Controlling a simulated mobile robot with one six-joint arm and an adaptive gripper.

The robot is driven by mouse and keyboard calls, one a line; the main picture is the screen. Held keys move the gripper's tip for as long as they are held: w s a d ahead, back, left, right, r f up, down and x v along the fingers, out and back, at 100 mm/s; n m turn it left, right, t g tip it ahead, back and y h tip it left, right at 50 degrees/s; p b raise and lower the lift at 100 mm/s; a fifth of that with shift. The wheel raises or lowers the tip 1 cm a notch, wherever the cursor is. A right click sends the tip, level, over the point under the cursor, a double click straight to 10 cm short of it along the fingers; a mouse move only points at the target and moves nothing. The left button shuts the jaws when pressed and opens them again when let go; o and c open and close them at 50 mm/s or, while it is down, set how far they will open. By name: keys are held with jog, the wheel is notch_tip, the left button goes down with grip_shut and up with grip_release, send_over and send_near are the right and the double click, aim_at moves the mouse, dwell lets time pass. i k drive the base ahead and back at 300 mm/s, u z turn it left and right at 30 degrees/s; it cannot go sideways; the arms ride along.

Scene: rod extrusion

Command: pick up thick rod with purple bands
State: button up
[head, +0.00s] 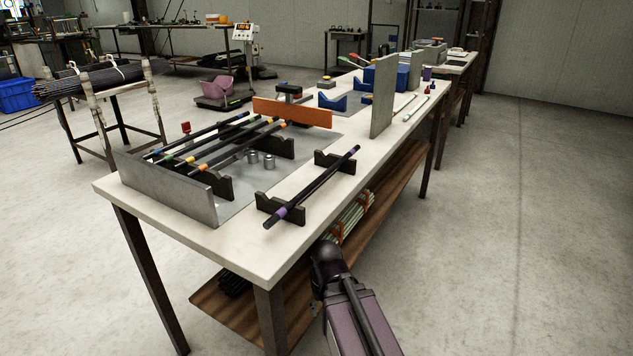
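The thick black rod with purple bands (318,183) lies on the worktable in the head view. It rests across two dark notched holders, a near one (268,204) and a far one (328,158). One purple band shows near its front end and another near its far end. The rod lies alone, apart from the other rods. Part of my arm shows at the bottom, in front of the table edge. My gripper is not visible, so its state does not show.
Several black rods with coloured bands (215,148) lie on a rack to the left, beside a grey metal plate (170,187). Two small metal cylinders (262,160) stand between. An upright grey panel (384,95) stands behind the purple-banded rod. The floor (520,220) to the right is clear.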

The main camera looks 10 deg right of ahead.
aim_at(287, 208)
jog(key=z, duration=1.05)
jog(key=k, duration=0.8)
jog(key=u, duration=0.75)
